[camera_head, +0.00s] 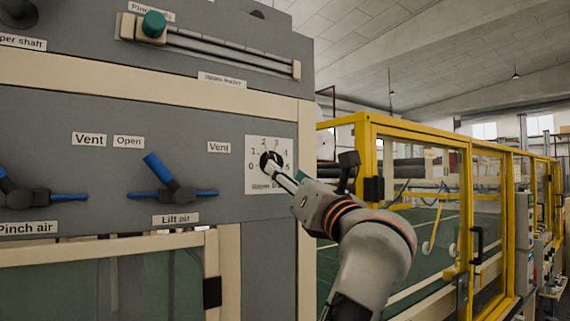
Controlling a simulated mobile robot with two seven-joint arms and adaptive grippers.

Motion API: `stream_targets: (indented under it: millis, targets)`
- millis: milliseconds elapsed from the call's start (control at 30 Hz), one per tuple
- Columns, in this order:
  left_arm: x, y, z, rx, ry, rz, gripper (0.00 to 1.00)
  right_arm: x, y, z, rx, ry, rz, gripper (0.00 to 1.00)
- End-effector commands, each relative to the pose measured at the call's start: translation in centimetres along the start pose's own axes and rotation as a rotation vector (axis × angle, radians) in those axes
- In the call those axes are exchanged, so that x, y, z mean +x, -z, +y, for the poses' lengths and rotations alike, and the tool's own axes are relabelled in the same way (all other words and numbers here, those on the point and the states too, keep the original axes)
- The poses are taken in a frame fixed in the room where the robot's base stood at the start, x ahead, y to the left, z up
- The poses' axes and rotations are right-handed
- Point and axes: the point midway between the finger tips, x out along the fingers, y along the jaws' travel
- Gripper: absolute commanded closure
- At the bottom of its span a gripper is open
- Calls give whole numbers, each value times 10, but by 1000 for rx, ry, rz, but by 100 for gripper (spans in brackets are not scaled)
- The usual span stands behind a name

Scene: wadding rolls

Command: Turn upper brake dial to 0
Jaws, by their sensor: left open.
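The brake dial is a black round knob (268,157) on a white scale plate (255,146) on the grey panel. The numbers 0 and 1 show on its left and 2 and 3 above; part of its right and lower side is hidden. My left gripper (277,170) is at the dial, its pale fingers overlapping the knob's lower right. It is open; I cannot tell whether the fingers touch the knob. The knob's pointer direction is hard to read. My right gripper is not in view.
Blue valve levers (158,169) labelled Lift air and Pinch air (20,194) stick out of the panel on the left. A slider with a green knob (154,24) is above. A yellow-framed glazed enclosure (362,190) stands on the right.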

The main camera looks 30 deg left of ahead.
Motion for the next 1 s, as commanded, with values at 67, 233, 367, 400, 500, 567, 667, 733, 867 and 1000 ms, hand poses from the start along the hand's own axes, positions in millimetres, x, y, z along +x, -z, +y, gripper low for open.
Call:
stream_targets:
  millis: [67,233,367,400,500,567,667,733,867,1000]
  targets:
    - [15,-2,2,2,-5,-2,55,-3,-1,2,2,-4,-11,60]
    - [40,-2,2,3,-5,-1,55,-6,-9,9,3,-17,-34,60]
    - [52,-1,2,2,-5,-1,55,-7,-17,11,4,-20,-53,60]
    - [54,-1,1,2,-4,-1,55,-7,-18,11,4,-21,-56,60]
    - [57,-1,1,1,-3,-1,55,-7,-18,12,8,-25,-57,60]
    - [57,0,1,1,-3,-1,55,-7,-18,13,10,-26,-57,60]
    - [57,0,1,1,-3,-1,55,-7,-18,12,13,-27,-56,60]
    - [57,0,1,1,-3,-1,55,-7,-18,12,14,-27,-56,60]
    - [57,0,1,1,-3,-1,89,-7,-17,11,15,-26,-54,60]
    - [57,0,1,1,-3,-1,94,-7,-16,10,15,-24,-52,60]
